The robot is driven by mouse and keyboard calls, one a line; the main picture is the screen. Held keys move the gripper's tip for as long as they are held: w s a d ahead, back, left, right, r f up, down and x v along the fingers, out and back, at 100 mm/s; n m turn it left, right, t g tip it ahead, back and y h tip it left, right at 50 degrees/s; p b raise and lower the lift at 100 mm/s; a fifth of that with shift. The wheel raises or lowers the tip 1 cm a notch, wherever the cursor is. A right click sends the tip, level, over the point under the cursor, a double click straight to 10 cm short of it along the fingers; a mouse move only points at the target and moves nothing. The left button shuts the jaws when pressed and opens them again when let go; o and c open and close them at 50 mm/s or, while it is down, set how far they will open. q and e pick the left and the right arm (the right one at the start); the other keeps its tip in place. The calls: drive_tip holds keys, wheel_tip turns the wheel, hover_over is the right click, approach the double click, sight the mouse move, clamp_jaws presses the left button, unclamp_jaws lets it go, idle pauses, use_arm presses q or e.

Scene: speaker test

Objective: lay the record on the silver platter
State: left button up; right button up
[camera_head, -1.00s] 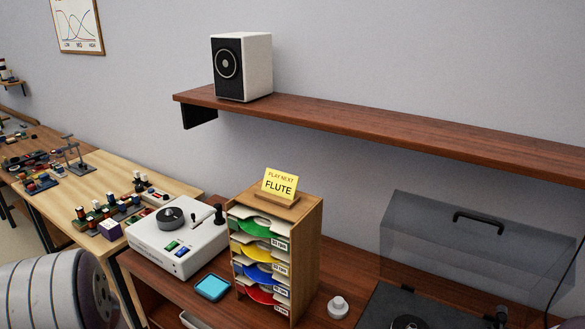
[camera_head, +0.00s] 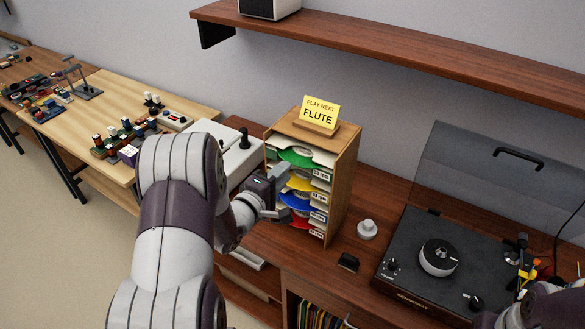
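Records with green, yellow, blue and red faces stick out of white sleeves in a wooden rack (camera_head: 345,180). The green record (camera_head: 296,156) is on top, then the yellow record (camera_head: 300,184), the blue record (camera_head: 297,203) and the red record (camera_head: 299,222). My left gripper (camera_head: 287,190) is open and empty, just in front of the rack's middle slots; whether it touches anything is unclear. A small round silver-sided platter (camera_head: 438,258) with a dark top sits on the black turntable (camera_head: 405,278) at right. Part of my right arm shows at bottom right; its gripper is out of view.
A yellow "FLUTE" sign (camera_head: 320,115) stands on the rack. A white knob-like piece (camera_head: 367,229) and small black block (camera_head: 348,262) lie between rack and turntable. The turntable's clear lid (camera_head: 490,190) is raised. A white device (camera_head: 236,150) stands left of the rack.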

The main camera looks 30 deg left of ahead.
sight(297, 156)
use_arm(q)
drive_tip(key=w, duration=0.4)
drive_tip(key=shift+w+d+f, duration=0.1)
drive_tip(key=shift+w+d, duration=0.1)
drive_tip(key=shift+d, duration=0.05)
clamp_jaws()
drive_tip(key=shift+s, duration=0.1)
